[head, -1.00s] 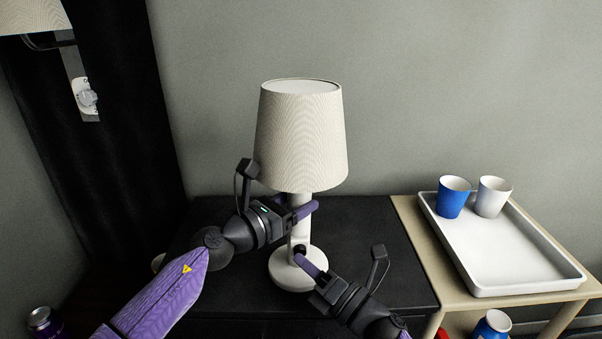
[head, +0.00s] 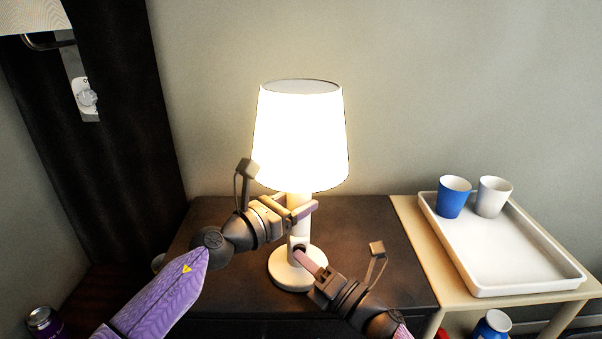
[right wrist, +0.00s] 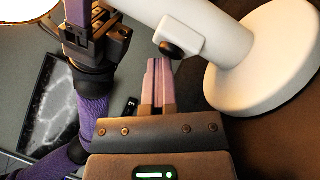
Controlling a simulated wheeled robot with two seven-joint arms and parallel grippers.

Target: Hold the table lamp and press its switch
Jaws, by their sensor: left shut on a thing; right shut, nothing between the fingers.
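The table lamp (head: 301,135) stands upright on the dark cabinet, its white shade glowing brightly. Its white stem and round base (head: 285,272) also show in the right wrist view (right wrist: 262,70). My left gripper (head: 303,209) is shut around the stem just below the shade; part of it shows at the upper left of the right wrist view (right wrist: 95,35). The black switch (right wrist: 172,49) is low on the stem. My right gripper (right wrist: 158,65) is shut and empty, its fingertips close beside the switch; I cannot tell whether they touch it. In the head view it (head: 298,255) comes from the lower right.
The dark cabinet top (head: 375,235) is clear right of the lamp. A side table (head: 425,260) holds a white tray (head: 515,262) with a blue cup (head: 453,198) and a white cup (head: 492,197). A purple container (head: 42,322) is at the lower left.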

